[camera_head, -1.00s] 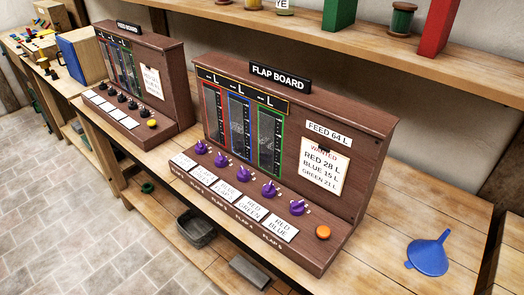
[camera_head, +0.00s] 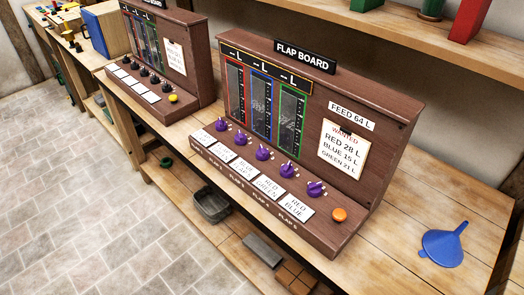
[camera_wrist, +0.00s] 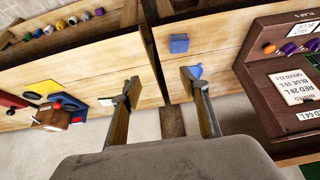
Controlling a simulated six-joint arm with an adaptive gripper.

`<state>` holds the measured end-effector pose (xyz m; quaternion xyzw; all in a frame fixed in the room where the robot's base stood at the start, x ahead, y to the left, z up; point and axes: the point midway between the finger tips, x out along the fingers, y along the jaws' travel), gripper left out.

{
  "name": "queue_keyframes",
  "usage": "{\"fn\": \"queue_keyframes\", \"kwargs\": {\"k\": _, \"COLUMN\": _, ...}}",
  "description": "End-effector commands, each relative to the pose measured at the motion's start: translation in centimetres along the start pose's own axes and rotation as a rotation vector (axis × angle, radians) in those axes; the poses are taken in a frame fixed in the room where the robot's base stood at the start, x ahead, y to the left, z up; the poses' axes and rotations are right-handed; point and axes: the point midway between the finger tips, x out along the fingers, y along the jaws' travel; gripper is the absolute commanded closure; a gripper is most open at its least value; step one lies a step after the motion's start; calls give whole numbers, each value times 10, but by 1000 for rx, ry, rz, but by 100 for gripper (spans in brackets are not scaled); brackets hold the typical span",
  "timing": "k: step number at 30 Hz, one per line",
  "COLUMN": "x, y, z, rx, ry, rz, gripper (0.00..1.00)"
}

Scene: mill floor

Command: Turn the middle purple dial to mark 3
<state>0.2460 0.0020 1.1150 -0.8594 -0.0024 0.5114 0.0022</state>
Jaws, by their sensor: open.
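The flap board (camera_head: 375,185) is a brown wooden cabinet on the bench with a row of several purple dials along its sloped front. The middle purple dial (camera_head: 263,152) sits above a white label card. Its small marks are too fine to read. In the wrist view, part of the board (camera_wrist: 268,95) shows at the right, with purple dials (camera_wrist: 290,48) at the picture's edge; I cannot tell whether the middle one is among them. My gripper (camera_wrist: 161,85) is open and empty, apart from the board. It does not show in the head view.
An orange button (camera_head: 339,215) is at the right end of the dial row. A blue funnel (camera_head: 444,245) lies on the bench to the right. The feed board (camera_head: 190,60) stands to the left. A shelf (camera_head: 400,30) runs above and behind the flap board.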

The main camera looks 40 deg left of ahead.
Motion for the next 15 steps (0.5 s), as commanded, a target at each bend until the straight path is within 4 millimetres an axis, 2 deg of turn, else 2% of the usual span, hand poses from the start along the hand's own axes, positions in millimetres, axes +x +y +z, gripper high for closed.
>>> {"fn": "queue_keyframes", "kwargs": {"k": 5, "x": -2, "y": -19, "z": -26, "rx": 10, "ry": 46, "rz": -57, "gripper": 55}}
{"fn": "queue_keyframes", "kwargs": {"k": 8, "x": -6, "y": -41, "z": -54, "rx": 25, "ry": 98, "rz": -121, "gripper": 55}}
{"fn": "queue_keyframes", "kwargs": {"k": 15, "x": -27, "y": -118, "z": -145, "rx": 111, "ry": 255, "rz": -340, "gripper": 55}}
